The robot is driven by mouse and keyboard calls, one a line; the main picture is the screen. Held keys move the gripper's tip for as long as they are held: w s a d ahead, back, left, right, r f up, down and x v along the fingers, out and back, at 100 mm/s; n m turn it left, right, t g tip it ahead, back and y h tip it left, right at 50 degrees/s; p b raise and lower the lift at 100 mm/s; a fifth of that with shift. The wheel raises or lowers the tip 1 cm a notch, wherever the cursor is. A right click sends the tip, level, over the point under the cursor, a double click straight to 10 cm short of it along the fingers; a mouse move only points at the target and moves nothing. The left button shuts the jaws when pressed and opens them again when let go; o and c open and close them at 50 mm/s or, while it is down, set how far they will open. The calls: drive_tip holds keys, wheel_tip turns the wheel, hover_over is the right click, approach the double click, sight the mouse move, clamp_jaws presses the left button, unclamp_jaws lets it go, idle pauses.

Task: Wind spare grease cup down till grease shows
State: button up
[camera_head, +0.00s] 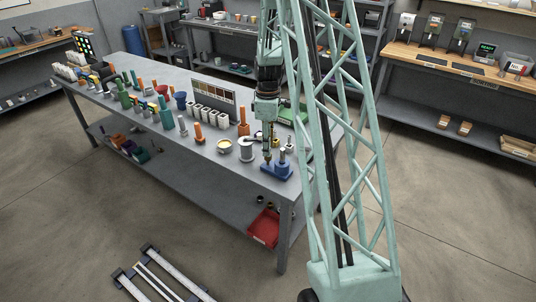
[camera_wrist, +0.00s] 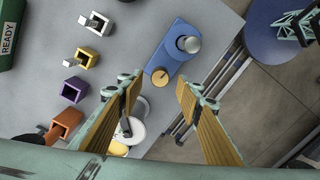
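A blue base (camera_wrist: 178,42) lies near the table's edge in the wrist view, and it also shows in the head view (camera_head: 277,172). A round brass-coloured cap (camera_wrist: 160,77) sits at its near end and a silver cylinder (camera_wrist: 188,44) at its far end. I cannot tell for sure which of these is the spare grease cup, and no grease can be made out. My gripper (camera_wrist: 158,84) is open, its two padded fingers apart. In the wrist view the brass cap appears between the fingertips, with no visible contact. In the head view my gripper (camera_head: 267,140) points down above the base.
The grey table (camera_head: 215,160) is crowded with small fixtures to the left. A white round piece (camera_wrist: 132,132) lies close to my left finger. Orange (camera_wrist: 66,122) and purple (camera_wrist: 75,89) blocks stand farther left. The table's edge is just right of the blue base. A red bin (camera_head: 264,227) is below.

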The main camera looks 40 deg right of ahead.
drive_tip(key=shift+f, duration=2)
drive_tip(key=shift+c, duration=0.3)
drive_tip(key=c, duration=0.8)
